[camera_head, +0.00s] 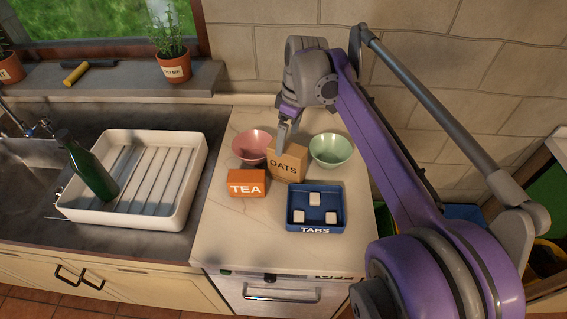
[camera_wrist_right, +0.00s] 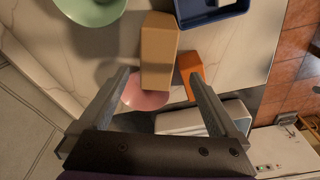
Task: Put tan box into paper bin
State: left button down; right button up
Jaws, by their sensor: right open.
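The tan box (camera_head: 287,163), lettered OATS, stands upright on the pale marble counter between the pink and green bowls. In the right wrist view the tan box (camera_wrist_right: 159,48) shows at and beyond the fingertips, between the two fingers. My right gripper (camera_head: 283,137) is open, pointing down just above and behind the box's top left; it also shows in the wrist view (camera_wrist_right: 160,80) with its fingers apart and nothing gripped. I cannot tell whether a finger touches the box. No bin labelled paper is readable. My left gripper is not in view.
An orange TEA box (camera_head: 247,183), pink bowl (camera_head: 252,146), green bowl (camera_head: 331,149) and blue TABS tray (camera_head: 315,229) crowd the box. A white drainer (camera_head: 190,165) with a green bottle (camera_head: 88,168) is left. Right, partly behind my arm, are blue (camera_head: 462,212) and yellow-rimmed (camera_head: 546,262) containers.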

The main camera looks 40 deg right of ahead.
aim_at(286, 157)
jog(key=shift+w+f, duration=0.25)
jog(key=shift+f, duration=1.85)
jog(key=shift+w+f, duration=0.2)
jog(key=shift+f, duration=1.9)
jog(key=shift+f, duration=0.25)
grip_shut()
